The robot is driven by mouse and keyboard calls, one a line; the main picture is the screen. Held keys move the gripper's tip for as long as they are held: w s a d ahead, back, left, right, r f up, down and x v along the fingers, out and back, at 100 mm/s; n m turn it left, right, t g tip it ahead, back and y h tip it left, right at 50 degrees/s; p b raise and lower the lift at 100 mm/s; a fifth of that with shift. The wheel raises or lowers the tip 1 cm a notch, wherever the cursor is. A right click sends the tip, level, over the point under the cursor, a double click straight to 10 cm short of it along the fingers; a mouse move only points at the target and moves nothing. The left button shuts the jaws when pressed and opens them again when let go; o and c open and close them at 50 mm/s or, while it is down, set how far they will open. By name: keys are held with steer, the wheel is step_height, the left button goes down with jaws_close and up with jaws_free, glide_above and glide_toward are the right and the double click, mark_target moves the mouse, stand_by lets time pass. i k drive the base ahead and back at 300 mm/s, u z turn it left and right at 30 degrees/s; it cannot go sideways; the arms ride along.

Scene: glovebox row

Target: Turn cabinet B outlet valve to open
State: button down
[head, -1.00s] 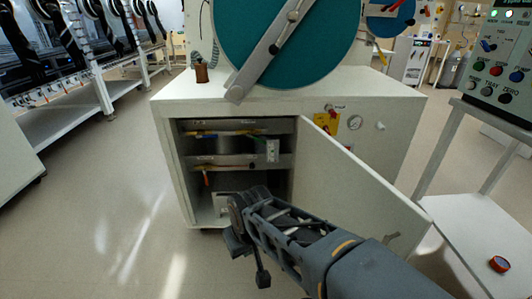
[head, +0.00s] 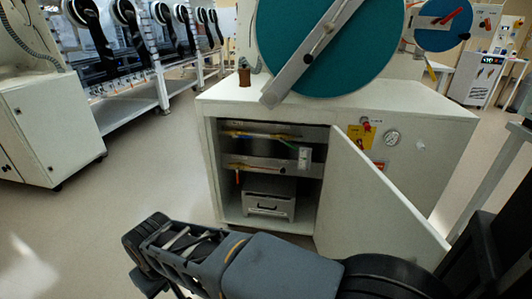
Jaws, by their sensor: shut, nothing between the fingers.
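The white cabinet (head: 212,165) under the teal round door stands open. Two horizontal pipes cross inside it. The upper pipe (head: 270,131) has a yellow lever (head: 238,134) and a green lever (head: 288,144) near a white tag (head: 304,157). The lower pipe (head: 275,171) has a yellow piece along it and an orange lever (head: 237,177) hanging down at its left. The labels are too small to read, so I cannot tell which is the outlet valve. My gripper (head: 150,281) is low, left of and in front of the cabinet, shut, empty and partly cut off by the frame.
The cabinet's door (head: 375,205) swings out to the right, towards me. A grey drawer box (head: 268,205) sits on the cabinet floor. Another cabinet (head: 50,130) stands left; open floor lies between.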

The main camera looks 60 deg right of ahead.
mark_target(289, 145)
steer(key=z, duration=0.05)
steer(key=i, duration=1.1)
steer(key=z, duration=2)
